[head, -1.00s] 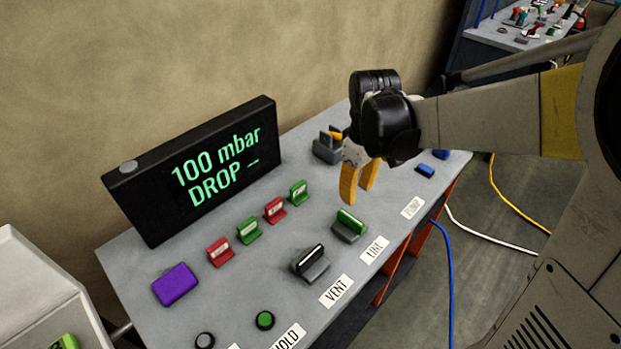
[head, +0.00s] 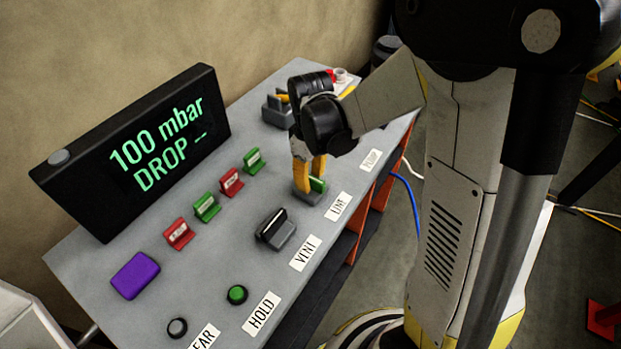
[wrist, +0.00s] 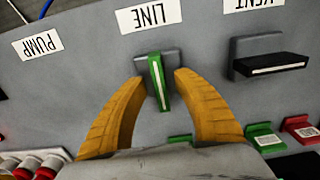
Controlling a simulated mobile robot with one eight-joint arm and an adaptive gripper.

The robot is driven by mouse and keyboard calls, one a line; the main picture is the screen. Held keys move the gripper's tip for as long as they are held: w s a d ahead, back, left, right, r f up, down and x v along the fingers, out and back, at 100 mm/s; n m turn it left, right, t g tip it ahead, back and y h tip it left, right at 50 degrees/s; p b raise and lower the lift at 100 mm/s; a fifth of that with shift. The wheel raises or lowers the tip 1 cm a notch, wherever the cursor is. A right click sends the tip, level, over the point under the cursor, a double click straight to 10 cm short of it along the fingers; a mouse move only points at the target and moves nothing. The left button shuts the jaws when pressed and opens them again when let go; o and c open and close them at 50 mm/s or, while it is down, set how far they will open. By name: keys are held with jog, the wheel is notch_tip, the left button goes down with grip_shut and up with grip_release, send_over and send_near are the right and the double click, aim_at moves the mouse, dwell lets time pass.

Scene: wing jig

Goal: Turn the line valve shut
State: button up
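The line valve has a green handle (head: 319,185) on a grey base, beside the LINE label (head: 338,206) on the grey panel. In the wrist view the green handle (wrist: 158,80) stands crosswise to the black vent handle. My gripper (head: 308,177) is down at the valve, its yellow fingers one on each side of the handle. In the wrist view my gripper (wrist: 159,78) is open, with a gap between each finger and the handle. The fingers partly hide the valve in the head view.
The vent valve (head: 275,228) stands close by. A row of red and green tags (head: 206,207) lies behind the valves. The display (head: 140,150) reads "100 mbar DROP --". A purple block (head: 135,275) and a green button (head: 237,294) are nearer the front.

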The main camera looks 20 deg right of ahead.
grip_shut()
jog(key=shift+m, duration=0.3)
jog(key=m, duration=0.3)
jog(key=shift+m, duration=0.3)
jog(key=m, duration=0.4)
jog(key=shift+m+b, duration=0.3)
jog(key=m, duration=0.9)
